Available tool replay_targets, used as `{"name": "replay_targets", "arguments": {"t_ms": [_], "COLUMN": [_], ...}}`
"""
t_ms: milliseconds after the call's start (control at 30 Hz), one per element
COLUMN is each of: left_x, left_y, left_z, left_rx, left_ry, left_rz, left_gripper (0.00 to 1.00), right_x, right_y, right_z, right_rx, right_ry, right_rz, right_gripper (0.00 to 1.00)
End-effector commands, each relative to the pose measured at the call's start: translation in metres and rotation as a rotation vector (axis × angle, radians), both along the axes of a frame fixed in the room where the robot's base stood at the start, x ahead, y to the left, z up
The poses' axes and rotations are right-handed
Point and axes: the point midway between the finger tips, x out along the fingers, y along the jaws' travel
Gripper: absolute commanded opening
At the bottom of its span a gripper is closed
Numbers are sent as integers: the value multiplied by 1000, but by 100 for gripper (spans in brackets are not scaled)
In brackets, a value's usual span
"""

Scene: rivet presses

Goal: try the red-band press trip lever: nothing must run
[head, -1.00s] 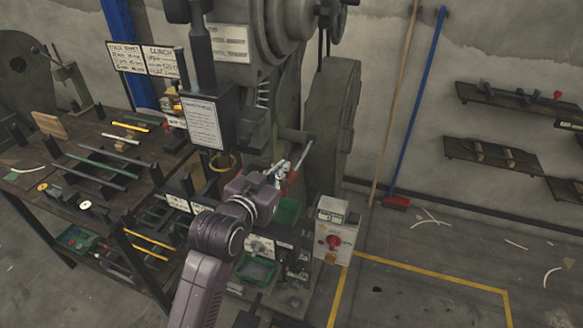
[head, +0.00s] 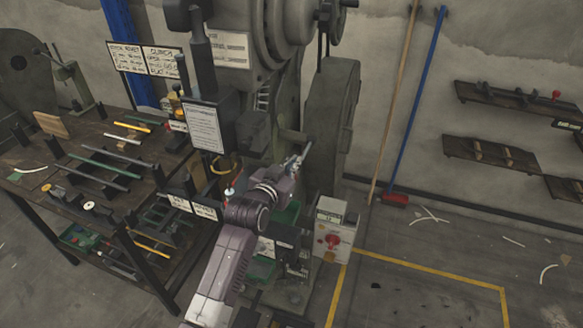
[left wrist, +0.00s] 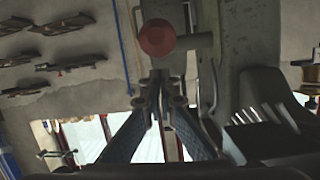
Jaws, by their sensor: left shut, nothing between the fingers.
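The large grey press (head: 335,120) stands against the back wall, with a sign hung on its front. A grey lever rod (head: 306,151) slopes down at its right side, its lower end hidden behind my left gripper. My left gripper (head: 296,160) is shut and empty, beside that rod. In the left wrist view, its closed fingertips (left wrist: 160,76) lie just below a round red knob (left wrist: 157,39) in the picture. Whether they touch it, I cannot tell. In the head view my arm hides the knob. I cannot make out a red band. My right gripper is out of view.
A control box (head: 333,232) with a red knob stands right of the press base. A workbench (head: 90,215) with rods and tools fills the left. A blue-handled broom (head: 415,105) leans on the wall. The floor within the yellow lines is mostly clear.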

Motion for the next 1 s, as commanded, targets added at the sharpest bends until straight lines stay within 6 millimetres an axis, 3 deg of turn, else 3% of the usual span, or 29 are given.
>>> {"name": "replay_targets", "arguments": {"t_ms": [233, 633, 1000], "left_x": [-11, -12, -15], "left_y": [6, 6, 8], "left_z": [-16, -19, -53], "left_rx": [1, -1, -33], "left_ry": [-1, -4, -111], "left_rz": [0, -1, 0], "left_gripper": [0, 0, 0], "right_x": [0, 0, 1], "right_y": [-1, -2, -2], "right_z": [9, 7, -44], "right_rx": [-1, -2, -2], "right_ry": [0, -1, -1], "right_rz": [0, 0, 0], "right_gripper": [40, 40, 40]}}
